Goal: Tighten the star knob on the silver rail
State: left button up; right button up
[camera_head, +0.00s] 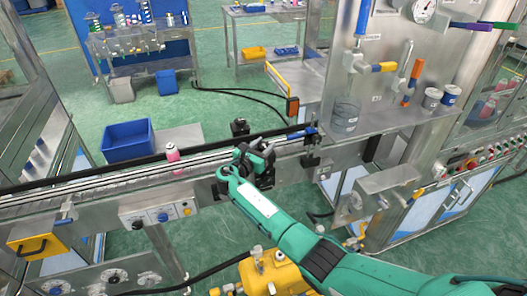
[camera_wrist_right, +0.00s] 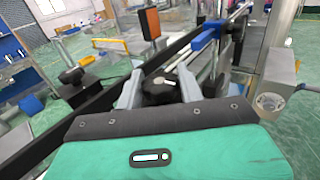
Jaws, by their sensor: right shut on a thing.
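The silver rail (camera_head: 105,180) runs along the conveyor from the left edge toward the middle in the head view. My right gripper (camera_head: 258,158) is at the rail's right part, its teal arm reaching in from the lower right. In the right wrist view my right gripper (camera_wrist_right: 160,92) has its two grey fingers on either side of a dark star knob (camera_wrist_right: 158,86) with a light centre, and is shut on it. In the head view the gripper mostly hides this knob. My left gripper is in neither view.
A pink-and-white can (camera_head: 172,153) stands by the rail, left of the gripper. A black knob (camera_head: 239,127) stands behind the rail. A blue-ended rod (camera_head: 303,132) lies to the right. A blue bin (camera_head: 128,140) and a glass jar (camera_head: 345,115) are nearby.

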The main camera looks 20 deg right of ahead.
jog(key=shift+m+g+h+b, duration=0.35)
jog(key=shift+m+g+h, duration=0.05)
jog(key=shift+g, duration=0.1)
jog(key=shift+r, duration=0.1)
jog(key=o, duration=1)
jog(key=shift+s+a, duration=0.2)
jog(key=shift+a, duration=0.15)
jog(key=shift+b+v, duration=2)
jog(key=shift+v, duration=4.5)
